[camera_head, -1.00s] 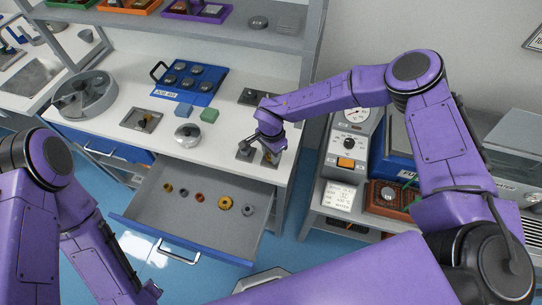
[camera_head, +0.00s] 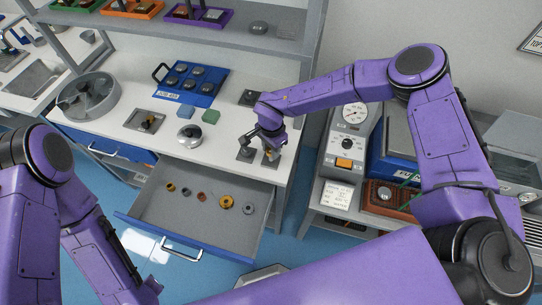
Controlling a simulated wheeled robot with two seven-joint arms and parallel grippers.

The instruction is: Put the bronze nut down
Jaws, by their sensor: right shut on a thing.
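My right gripper (camera_head: 268,151) points down over the front right of the white worktop. It is shut on a small bronze-coloured piece, the bronze nut (camera_head: 271,156), mostly hidden by the fingers. The nut is at or just above a small grey plate; I cannot tell whether it touches.
A round grey dish (camera_head: 112,99) is at left. A dial tester (camera_head: 350,135) stands right of the gripper.

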